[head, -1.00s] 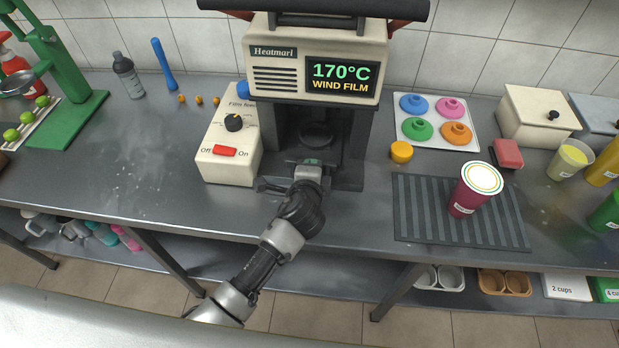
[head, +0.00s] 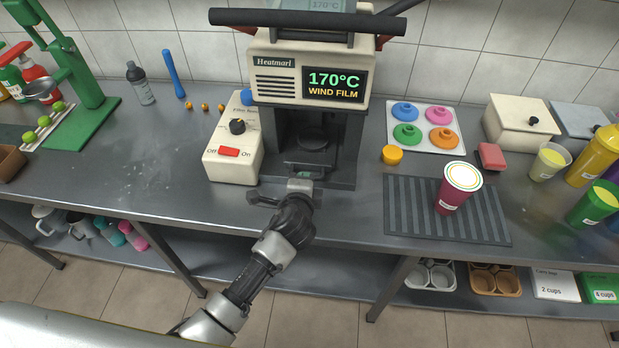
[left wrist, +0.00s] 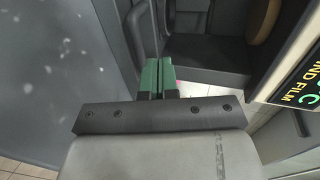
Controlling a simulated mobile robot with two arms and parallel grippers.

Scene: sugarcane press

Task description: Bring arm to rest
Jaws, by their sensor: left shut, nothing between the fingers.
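My left gripper (head: 300,180) is in front of the sealing machine's open bay, low and near the counter's front edge. In the left wrist view its two green-tipped fingers (left wrist: 158,78) are together with nothing between them. The sealing machine (head: 315,80) is cream and black, with a display reading 170°C and WIND FILM. Its bay (head: 312,140) shows no cup inside. My left arm comes up from the bottom of the head view. My right gripper is not in view.
A control box (head: 232,150) with a red switch stands left of the machine. A sealed maroon cup (head: 455,190) stands on the ribbed mat (head: 400,210) at right. A tray of coloured lids (head: 425,112) lies behind it. The counter's left part (head: 130,180) is mostly clear.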

